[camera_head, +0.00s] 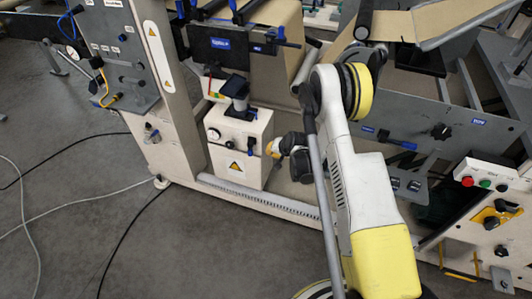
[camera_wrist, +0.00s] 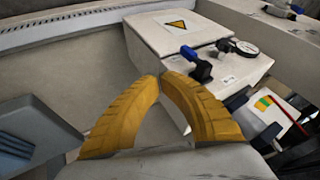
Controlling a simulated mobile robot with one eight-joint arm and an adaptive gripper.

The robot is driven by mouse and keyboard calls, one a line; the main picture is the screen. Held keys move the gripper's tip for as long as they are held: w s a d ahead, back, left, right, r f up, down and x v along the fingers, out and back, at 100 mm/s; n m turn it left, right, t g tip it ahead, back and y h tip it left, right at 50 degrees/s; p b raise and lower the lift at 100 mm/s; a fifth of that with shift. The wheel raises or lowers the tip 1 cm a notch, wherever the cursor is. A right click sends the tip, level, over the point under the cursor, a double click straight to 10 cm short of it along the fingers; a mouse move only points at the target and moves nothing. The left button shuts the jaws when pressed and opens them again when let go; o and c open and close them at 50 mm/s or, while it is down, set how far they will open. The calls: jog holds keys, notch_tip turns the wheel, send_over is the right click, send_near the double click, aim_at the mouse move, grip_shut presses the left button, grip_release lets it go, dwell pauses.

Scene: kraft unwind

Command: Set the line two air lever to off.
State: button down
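My gripper (camera_head: 270,149) has yellow curved fingers, which also fill the lower middle of the wrist view (camera_wrist: 161,77). Their tips meet or nearly meet, with nothing seen between them. In the wrist view, a lever with a blue handle (camera_wrist: 188,53) and dark body sits on a cream box (camera_wrist: 150,42), a little beyond the fingertips and apart from them. A round gauge (camera_wrist: 243,48) is beside it. The same cream box (camera_head: 225,155) stands left of my gripper in the head view. A second blue-handled fitting (camera_wrist: 293,7) is at the wrist view's top right. I cannot read which is line two.
A grey panel (camera_head: 115,60) with gauge and hoses stands at the left. A button box (camera_head: 484,176) is at the right. A machine frame rail (camera_head: 255,199) runs below the cream box. Cables (camera_head: 70,150) lie on the otherwise open floor at left.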

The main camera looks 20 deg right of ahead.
aim_at(257, 153)
jog(key=b+x, duration=0.1)
jog(key=x, duration=0.2)
jog(key=a+b+x, duration=0.1)
jog(key=b+x, duration=0.1)
jog(key=x, duration=0.1)
jog(key=a+b+x, duration=0.1)
jog(key=x, duration=0.3)
jog(key=shift+w+r, duration=0.3)
jog(key=shift+w, duration=0.1)
jog(key=shift+w+a+r+b, duration=0.15)
jog(key=shift+w+a+b, duration=0.3)
jog(key=shift+a, duration=0.1)
